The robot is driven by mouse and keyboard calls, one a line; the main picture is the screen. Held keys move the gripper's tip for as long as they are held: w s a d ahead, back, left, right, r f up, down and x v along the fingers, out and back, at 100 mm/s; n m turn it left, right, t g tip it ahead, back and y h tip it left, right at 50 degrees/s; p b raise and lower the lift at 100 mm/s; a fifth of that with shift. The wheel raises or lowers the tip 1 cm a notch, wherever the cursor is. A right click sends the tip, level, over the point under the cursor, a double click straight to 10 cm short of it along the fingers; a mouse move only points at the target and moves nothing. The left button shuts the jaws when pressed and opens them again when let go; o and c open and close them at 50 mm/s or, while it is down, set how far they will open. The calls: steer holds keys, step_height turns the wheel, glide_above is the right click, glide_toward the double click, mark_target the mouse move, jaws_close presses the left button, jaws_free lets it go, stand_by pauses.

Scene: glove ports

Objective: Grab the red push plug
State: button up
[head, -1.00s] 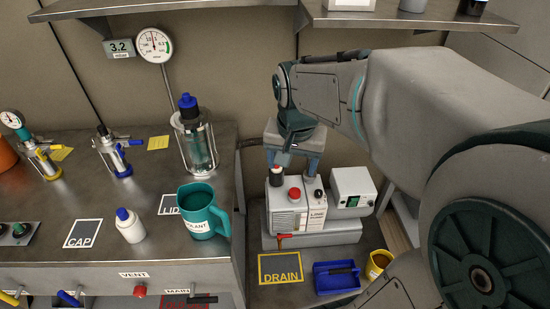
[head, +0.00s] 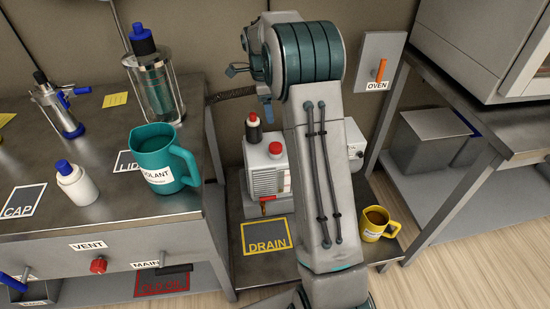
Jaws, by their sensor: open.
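The white pump unit (head: 268,176) stands on the low shelf right of the bench. I cannot tell for sure which red part is the push plug. My gripper (head: 267,112) is above and behind the pump in the picture, apart from the red plug. It is open with one blue-grey finger showing; my arm hides the rest and the pump's right part.
A teal jug (head: 164,162) and a white bottle (head: 76,185) stand on the bench to the left. A yellow mug (head: 375,222) stands on the low shelf, right of my arm. The DRAIN mark (head: 266,240) is clear. Another table (head: 450,110) stands at right.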

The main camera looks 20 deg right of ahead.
step_height(320, 180, down, 2)
steer(key=w+f+m, duration=0.1)
steer(key=b, duration=0.3)
glide_above(275, 146)
steer(key=f, duration=0.8)
steer(key=shift+w+a, duration=0.2)
steer(key=shift+w, duration=0.2)
steer(key=shift+s+d+f+b, duration=0.15)
steer(key=shift+f+b, duration=0.4)
steer(key=shift+f, duration=0.75)
steer(key=shift+s+d+f+b, duration=0.15)
steer(key=shift+f+b, duration=0.35)
steer(key=shift+f, duration=0.8)
steer(key=shift+a, duration=0.1)
steer(key=c, duration=1.1)
